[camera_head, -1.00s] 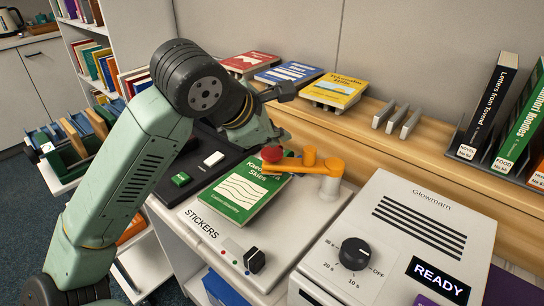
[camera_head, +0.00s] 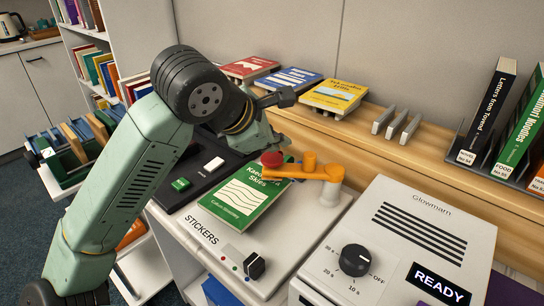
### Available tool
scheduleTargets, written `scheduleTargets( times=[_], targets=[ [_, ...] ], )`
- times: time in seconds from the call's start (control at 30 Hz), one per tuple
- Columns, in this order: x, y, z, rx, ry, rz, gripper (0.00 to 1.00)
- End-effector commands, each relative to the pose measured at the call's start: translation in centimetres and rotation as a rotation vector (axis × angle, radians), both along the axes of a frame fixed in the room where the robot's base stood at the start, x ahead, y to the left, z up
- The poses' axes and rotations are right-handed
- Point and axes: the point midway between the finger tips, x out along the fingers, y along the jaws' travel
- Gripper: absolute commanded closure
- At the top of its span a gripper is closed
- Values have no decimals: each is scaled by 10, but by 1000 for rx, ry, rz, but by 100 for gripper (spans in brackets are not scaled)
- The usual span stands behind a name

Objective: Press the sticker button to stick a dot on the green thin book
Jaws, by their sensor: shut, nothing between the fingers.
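The green thin book (camera_head: 238,208), with white wavy lines on its cover, lies flat on the white sticker machine (camera_head: 196,226) marked STICKERS. A red round button (camera_head: 272,159) sits at the end of the machine's orange arm (camera_head: 312,171), over the book's upper right corner. My gripper (camera_head: 272,141) is shut and empty, pointing down just above and behind the red button. My own wrist partly hides the fingers, and I cannot tell whether the fingertips touch the button.
A black knob (camera_head: 254,265) and small coloured dots are on the machine's front. A white Glowmam device (camera_head: 400,235) reading READY stands close at right. Yellow (camera_head: 335,95), blue (camera_head: 290,78) and red (camera_head: 248,68) books lie behind on the wooden shelf.

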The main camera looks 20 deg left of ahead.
Motion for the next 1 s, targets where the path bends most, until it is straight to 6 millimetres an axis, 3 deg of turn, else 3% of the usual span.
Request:
scheduleTargets(
  times=[1.0],
  targets=[
    [0, 0, -9, 0, 0, 0, 100]
  ],
)
